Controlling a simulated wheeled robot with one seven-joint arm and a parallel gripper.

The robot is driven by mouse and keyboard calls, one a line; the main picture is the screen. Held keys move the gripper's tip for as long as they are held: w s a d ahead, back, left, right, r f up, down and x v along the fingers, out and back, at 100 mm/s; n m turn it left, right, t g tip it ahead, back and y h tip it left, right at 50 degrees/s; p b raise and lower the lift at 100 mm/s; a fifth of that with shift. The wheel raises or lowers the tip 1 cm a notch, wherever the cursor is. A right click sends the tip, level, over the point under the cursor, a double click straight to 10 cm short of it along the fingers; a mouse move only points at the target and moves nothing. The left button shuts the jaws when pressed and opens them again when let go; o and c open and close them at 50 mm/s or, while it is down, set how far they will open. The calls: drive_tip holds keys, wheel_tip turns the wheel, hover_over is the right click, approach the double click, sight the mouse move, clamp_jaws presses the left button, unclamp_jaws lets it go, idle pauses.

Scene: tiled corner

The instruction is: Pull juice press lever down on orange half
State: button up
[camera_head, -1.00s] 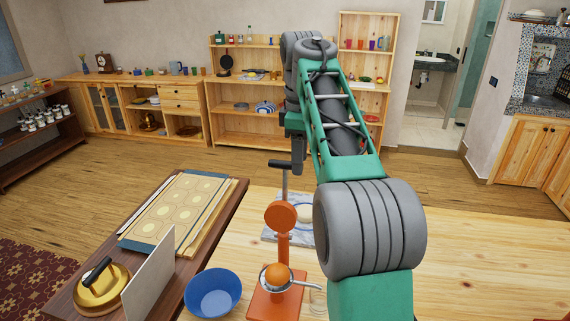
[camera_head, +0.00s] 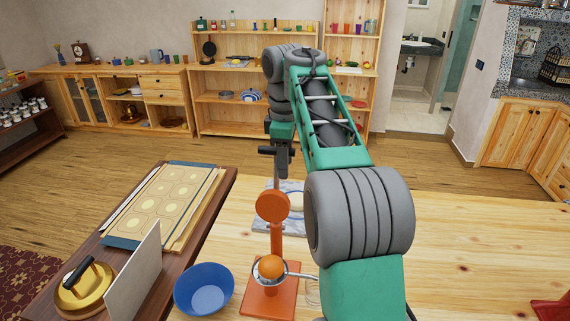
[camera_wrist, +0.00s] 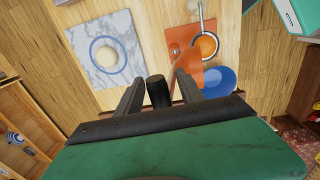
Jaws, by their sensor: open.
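The orange juice press (camera_head: 277,240) stands on the wooden table with its lever upright. The lever ends in a black handle (camera_head: 266,150) at the top. The orange half (camera_head: 270,266) sits in the press's cup, and also shows in the wrist view (camera_wrist: 206,46). My gripper (camera_wrist: 159,82) is open, pointing down at the top of the lever. In the wrist view the black handle (camera_wrist: 157,92) lies between the two fingers, with a gap visible on both sides. In the head view my gripper (camera_head: 281,168) is partly hidden beside the lever.
A blue bowl (camera_head: 204,289) stands left of the press. A marble board (camera_head: 290,222) with a ring-shaped item lies behind it. A glass (camera_head: 312,293) stands close to the press's right side. The table to the right is mostly clear.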

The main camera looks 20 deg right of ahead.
drive_tip(key=shift+c, duration=0.5)
clamp_jaws()
idle(0.8)
